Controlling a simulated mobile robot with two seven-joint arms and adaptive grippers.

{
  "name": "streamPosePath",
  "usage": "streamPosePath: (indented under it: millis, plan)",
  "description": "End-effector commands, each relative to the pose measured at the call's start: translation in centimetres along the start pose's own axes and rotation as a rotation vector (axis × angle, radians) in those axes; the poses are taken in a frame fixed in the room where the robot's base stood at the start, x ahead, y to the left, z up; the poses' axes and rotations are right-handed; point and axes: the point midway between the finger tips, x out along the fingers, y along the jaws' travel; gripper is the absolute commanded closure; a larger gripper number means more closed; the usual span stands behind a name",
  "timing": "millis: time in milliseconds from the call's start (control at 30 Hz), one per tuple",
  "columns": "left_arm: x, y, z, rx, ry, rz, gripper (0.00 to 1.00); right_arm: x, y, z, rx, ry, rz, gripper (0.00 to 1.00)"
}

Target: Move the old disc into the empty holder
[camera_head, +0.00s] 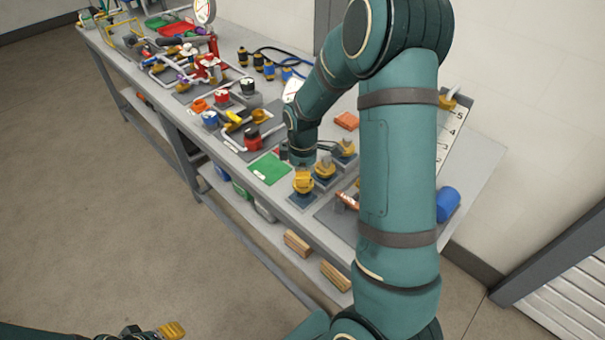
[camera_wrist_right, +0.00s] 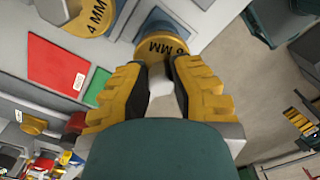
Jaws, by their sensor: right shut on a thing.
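In the right wrist view, a yellow disc marked "6 MM" (camera_wrist_right: 165,48) is just beyond my right gripper (camera_wrist_right: 161,82), with a blue part showing behind it. The gripper's ribbed yellow fingers are shut on the pale grip of this disc. A second yellow disc marked "4 MM" (camera_wrist_right: 76,16) sits on a grey base at the upper left. In the head view, yellow-topped holders stand in a row near the bench front, the middle one (camera_head: 325,168) and the far one (camera_head: 346,149) among them. I cannot pick out the empty holder. My left gripper (camera_head: 160,331) is at the bottom left, its jaws unclear.
A green mat (camera_head: 268,168) lies left of the holders. A red mat (camera_wrist_right: 58,68) shows in the wrist view. Valves and pipes crowd the bench's left part. A blue cylinder (camera_head: 447,203) and a ruled board (camera_head: 447,133) stand right, partly behind my arm.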

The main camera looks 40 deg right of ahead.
Motion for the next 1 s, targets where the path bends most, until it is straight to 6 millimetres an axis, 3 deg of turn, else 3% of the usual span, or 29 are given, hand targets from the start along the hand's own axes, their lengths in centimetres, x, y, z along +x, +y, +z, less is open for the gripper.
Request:
streamPosePath:
  millis: [1000]
  plan:
    - [1.3,-0.5,0.2,0.0,0.0,0.0,0.53,1.9,0.0,0.0,0.0,0.0,0.0,1.0]
